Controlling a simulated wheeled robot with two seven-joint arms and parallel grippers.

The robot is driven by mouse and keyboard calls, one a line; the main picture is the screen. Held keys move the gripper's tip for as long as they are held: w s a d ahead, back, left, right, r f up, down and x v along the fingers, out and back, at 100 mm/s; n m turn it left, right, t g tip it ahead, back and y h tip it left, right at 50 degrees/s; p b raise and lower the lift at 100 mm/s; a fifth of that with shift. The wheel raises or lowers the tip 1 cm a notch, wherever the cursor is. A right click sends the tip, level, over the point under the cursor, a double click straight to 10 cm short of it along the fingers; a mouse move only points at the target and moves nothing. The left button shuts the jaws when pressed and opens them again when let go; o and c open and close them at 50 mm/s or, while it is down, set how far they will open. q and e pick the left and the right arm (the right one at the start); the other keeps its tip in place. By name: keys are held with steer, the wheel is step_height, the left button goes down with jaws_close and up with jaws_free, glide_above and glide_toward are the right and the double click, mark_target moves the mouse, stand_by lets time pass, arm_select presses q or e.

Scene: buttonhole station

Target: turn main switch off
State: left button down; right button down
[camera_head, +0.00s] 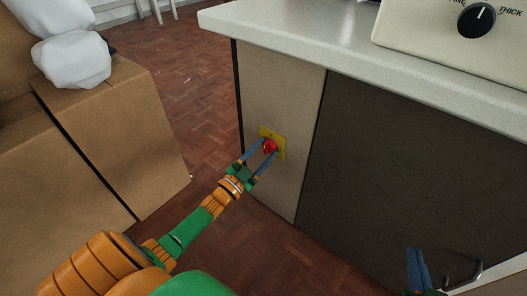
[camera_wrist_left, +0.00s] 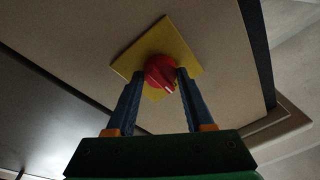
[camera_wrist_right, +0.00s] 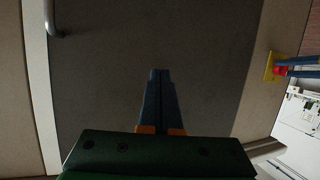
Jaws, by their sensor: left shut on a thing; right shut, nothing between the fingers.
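The main switch is a red rotary knob (camera_head: 270,146) on a yellow plate (camera_head: 278,138), fixed to the beige side panel of the cabinet. In the left wrist view the red knob (camera_wrist_left: 160,72) sits between the fingertips, with a pale mark on its lower right side. The yellow plate (camera_wrist_left: 188,48) shows as a diamond behind it. My left gripper (camera_head: 264,150) is shut on the knob, one finger on each side; it also shows in the left wrist view (camera_wrist_left: 163,82). My right gripper (camera_wrist_right: 160,75) is shut and empty in front of the dark cabinet door, far from the switch.
The white countertop (camera_head: 330,40) overhangs the cabinet and carries a cream machine (camera_head: 425,35) with a black dial (camera_head: 477,20). The dark door (camera_head: 400,160) has a metal handle (camera_head: 465,278) near my right gripper. Cardboard boxes (camera_head: 130,140) stand left; floor lies between.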

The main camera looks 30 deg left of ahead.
mark_target(265, 151)
arm_select(q)
steer(key=shift+c, duration=1.4)
jaws_free()
steer(key=shift+s, duration=0.1)
steer(key=s, duration=0.1)
steer(key=s+p, duration=0.1)
steer(key=s, duration=0.1)
steer(key=shift+a+f, duration=0.1)
steer(key=shift+f, duration=0.15)
steer(key=s, duration=0.2)
steer(key=s+p, duration=0.1)
steer(key=shift+s+a+f, duration=0.15)
steer(key=shift+s+f, duration=0.2)
steer(key=shift+s, duration=0.05)
arm_select(e)
steer(key=s+d+f+g+h, duration=0.2)
steer(key=s+d+f+g, duration=0.1)
steer(key=s+f+g, duration=0.4)
step_height(265, 151, down, 3)
steer(key=shift+s+r+g, duration=0.1)
steer(key=shift+s+g, duration=0.2)
steer(key=shift+s, duration=0.8)
